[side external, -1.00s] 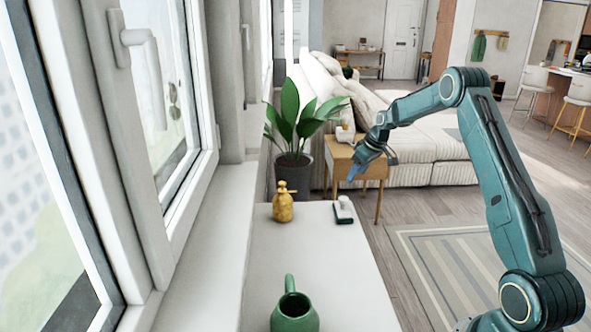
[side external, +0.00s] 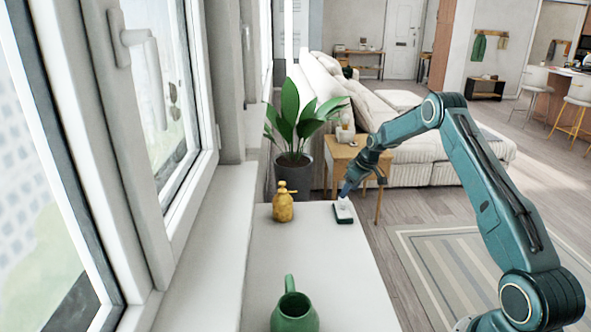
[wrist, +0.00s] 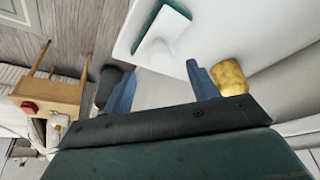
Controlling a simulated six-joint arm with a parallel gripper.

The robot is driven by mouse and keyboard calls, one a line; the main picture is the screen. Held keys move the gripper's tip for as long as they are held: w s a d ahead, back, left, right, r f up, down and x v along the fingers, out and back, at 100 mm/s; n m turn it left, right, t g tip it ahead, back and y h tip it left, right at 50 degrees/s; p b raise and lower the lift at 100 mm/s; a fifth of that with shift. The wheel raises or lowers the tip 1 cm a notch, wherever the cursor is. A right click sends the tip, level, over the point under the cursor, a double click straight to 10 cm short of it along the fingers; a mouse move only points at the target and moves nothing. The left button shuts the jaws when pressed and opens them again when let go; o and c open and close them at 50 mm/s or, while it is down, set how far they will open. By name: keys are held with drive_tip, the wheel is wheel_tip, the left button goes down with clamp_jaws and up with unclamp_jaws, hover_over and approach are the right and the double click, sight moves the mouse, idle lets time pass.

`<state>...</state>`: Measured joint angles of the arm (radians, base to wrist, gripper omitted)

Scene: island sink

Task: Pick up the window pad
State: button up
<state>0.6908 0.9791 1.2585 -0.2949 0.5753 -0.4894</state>
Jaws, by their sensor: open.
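The window pad (side external: 343,212) is a small white block with a dark green base, lying near the far right corner of the white counter (side external: 310,262). In the wrist view the window pad (wrist: 163,32) shows a white handle and a green edge, ahead of the fingers. My gripper (side external: 344,192) is just above and behind the pad in the side view. In the wrist view my gripper (wrist: 160,85) has its two blue fingers spread wide, with nothing between them. Whether a finger touches the pad cannot be told.
A yellow spray bottle (side external: 283,203) stands left of the pad; it also shows beside the right finger in the wrist view (wrist: 229,77). A green watering can (side external: 294,309) stands at the counter's near end. A wooden side table (side external: 352,155) and potted plant (side external: 295,120) stand beyond.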

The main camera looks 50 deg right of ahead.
drive_tip(key=shift+w+f, duration=0.3)
drive_tip(key=shift+f, duration=0.35)
drive_tip(key=shift+x, duration=2.6)
drive_tip(key=shift+a, duration=0.1)
drive_tip(key=c, duration=1.2)
drive_tip(key=shift+o, duration=0.2)
wheel_tip(320, 180, up, 20)
